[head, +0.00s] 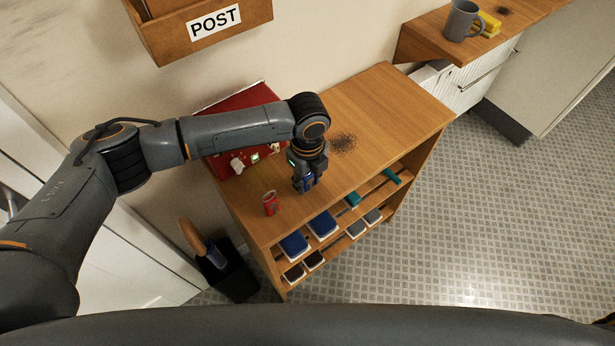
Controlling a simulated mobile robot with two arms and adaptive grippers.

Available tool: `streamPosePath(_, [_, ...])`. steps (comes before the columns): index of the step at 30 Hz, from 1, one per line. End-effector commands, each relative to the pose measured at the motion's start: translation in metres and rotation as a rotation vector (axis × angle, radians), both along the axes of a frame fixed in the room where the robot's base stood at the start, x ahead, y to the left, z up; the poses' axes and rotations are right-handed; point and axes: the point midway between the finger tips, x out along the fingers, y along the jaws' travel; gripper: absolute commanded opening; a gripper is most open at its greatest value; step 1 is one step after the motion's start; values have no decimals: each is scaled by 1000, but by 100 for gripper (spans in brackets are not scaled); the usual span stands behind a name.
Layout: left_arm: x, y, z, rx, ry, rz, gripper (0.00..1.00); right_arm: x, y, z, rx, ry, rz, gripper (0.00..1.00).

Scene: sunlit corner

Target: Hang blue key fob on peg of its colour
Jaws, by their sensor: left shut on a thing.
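My left gripper (304,184) points down over the front part of the wooden cabinet top. It is shut on a small blue thing, which looks like the blue key fob (310,182); the fingers hide most of it. I cannot tell whether it touches the wood. A red panel (222,107) leans at the wall behind my left forearm, which covers much of it. A white piece and a small green-lit piece show low on the panel. I cannot make out coloured pegs. My right gripper is out of view.
A dark speckled patch (343,142) lies behind. Shelves below hold blue and dark items. A POST box (200,28) hangs above. A grey mug (461,20) stands on the right-hand shelf.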

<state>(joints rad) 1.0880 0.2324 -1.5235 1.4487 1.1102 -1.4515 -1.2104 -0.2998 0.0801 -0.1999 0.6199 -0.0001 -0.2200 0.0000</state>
Motion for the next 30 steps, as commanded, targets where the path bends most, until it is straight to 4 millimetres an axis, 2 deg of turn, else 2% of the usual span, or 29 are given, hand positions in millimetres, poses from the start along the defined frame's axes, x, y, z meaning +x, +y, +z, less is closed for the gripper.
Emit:
streamPosePath(1, [0, 0, -2, -1, 1, 0, 4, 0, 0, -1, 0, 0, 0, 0])
streamPosePath(2, [0, 0, -2, 0, 0, 0, 37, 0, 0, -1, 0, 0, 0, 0])
streamPosePath(5, [0, 0, -2, 0, 0, 0, 56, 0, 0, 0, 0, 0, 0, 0])
streamPosePath(14, [0, 0, -2, 0, 0, 0, 56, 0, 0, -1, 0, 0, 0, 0])
streamPosePath(19, [0, 0, -5, 0, -1, -1, 56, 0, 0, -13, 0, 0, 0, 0])
streamPosePath(23, [1, -1, 23, -4, -3, -1, 56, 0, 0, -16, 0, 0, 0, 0])
streamPosePath(26, [5, 3, 45, -4, -5, 1, 56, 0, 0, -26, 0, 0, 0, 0])
streamPosePath(30, [5, 3, 82, -3, -4, -2, 56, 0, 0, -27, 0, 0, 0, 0])
